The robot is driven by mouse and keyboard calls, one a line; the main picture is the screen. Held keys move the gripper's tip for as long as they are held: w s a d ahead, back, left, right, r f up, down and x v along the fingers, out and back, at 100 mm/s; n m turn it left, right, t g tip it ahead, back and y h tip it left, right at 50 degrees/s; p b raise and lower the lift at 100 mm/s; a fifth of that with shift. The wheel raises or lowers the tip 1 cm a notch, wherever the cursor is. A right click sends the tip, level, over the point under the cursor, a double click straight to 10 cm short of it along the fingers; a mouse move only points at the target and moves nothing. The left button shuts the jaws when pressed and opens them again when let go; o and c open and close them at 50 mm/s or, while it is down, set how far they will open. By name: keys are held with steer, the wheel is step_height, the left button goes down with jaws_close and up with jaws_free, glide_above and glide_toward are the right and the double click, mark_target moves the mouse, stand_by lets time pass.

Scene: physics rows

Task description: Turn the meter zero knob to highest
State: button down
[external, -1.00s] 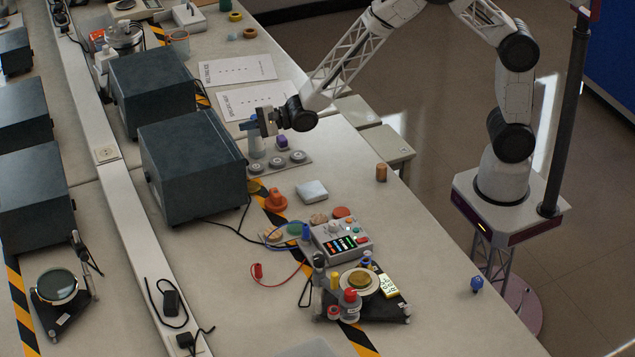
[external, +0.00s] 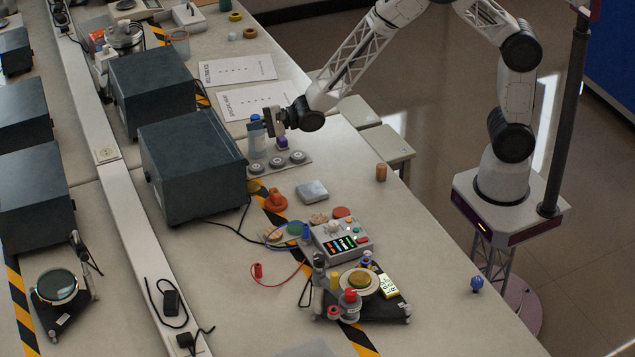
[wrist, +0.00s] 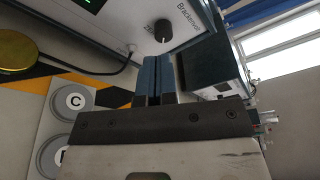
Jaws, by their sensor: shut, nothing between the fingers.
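The knob (wrist: 163,30) is a round black dial on the pale front panel of a meter (wrist: 130,22) in the wrist view. A white mark shows on it, and lettering sits beside it, too small to read surely. In the external view the nearer dark box (external: 190,165) appears to be this meter; its panel and knob are hidden there. My gripper (wrist: 158,62) is shut and empty. Its blue fingertips appear just below the knob in the wrist view, apparently apart from it. In the external view my gripper (external: 266,124) is right of the box's far end.
A blue-capped bottle (external: 256,141) stands close by my gripper, with a purple-topped item (external: 282,143) beside it. Grey discs (external: 279,161) lie below. A second dark box (external: 150,85) stands behind. Bench space right of the discs is clear.

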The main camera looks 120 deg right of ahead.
steer(key=shift+w, duration=0.2)
steer(key=a+x, duration=0.1)
steer(key=x, duration=0.5)
steer(key=shift+w+r, duration=0.4)
steer(key=shift+r, duration=0.05)
steer(key=shift+w+a+r, duration=0.1)
steer(key=shift+w, duration=0.05)
stand_by(0.5)
steer(key=shift+d+r, duration=0.3)
steer(key=shift+r, duration=0.15)
stand_by(0.6)
steer(key=shift+a+r, duration=0.4)
steer(key=shift+a, duration=0.15)
stand_by(0.3)
steer(key=s+f, duration=0.1)
steer(key=s, duration=0.5)
steer(key=shift+s, duration=0.15)
steer(key=shift+d+f, duration=0.1)
steer(key=shift+f, duration=0.05)
